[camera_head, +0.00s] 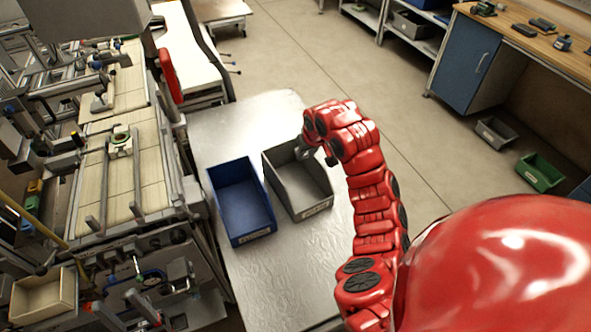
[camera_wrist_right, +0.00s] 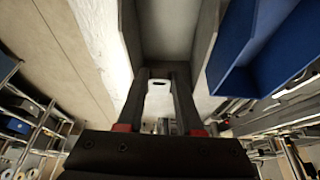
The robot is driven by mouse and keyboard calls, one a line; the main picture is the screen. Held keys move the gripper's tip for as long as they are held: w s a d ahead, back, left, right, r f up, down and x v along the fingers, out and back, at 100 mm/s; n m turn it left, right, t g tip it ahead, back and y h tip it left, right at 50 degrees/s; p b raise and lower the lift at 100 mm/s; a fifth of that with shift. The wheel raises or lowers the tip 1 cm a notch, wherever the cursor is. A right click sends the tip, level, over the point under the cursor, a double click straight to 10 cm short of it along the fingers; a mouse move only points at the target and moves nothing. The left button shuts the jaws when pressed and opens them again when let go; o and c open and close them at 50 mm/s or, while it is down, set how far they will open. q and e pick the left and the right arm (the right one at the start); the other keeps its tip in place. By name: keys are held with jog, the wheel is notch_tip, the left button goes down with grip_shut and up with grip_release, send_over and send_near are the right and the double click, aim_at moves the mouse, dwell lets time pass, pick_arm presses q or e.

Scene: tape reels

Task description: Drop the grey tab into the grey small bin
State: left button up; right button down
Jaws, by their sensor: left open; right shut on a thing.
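The grey small bin (camera_head: 318,200) stands on the metal table, right of the blue bin, with its open top up. My right arm reaches over its far end, and my right gripper (camera_head: 306,153) is small and partly hidden there. In the right wrist view, the right gripper (camera_wrist_right: 160,88) is shut on the pale grey tab (camera_wrist_right: 158,84), which has a small slot. The tab is between the fingertips, and the grey bin's walls (camera_wrist_right: 205,30) show beyond them. The tab cannot be made out in the head view. My left gripper is not in view.
The blue bin (camera_head: 238,200) is close beside the grey bin; it also shows in the right wrist view (camera_wrist_right: 240,70). The metal table (camera_head: 270,270) has bare room in front. A conveyor machine (camera_head: 90,190) stands at left. Other bins (camera_head: 540,172) lie on the floor at right.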

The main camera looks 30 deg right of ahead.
jog(key=f, duration=0.2)
jog(key=f+b, duration=0.1)
jog(key=f, duration=0.1)
jog(key=f+b, duration=0.1)
jog(key=shift+s+d+f, duration=0.15)
jog(key=shift+s+f, duration=0.15)
jog(key=shift+f, duration=0.1)
jog(key=shift+c, duration=2.4)
grip_release()
jog(key=shift+w, duration=0.1)
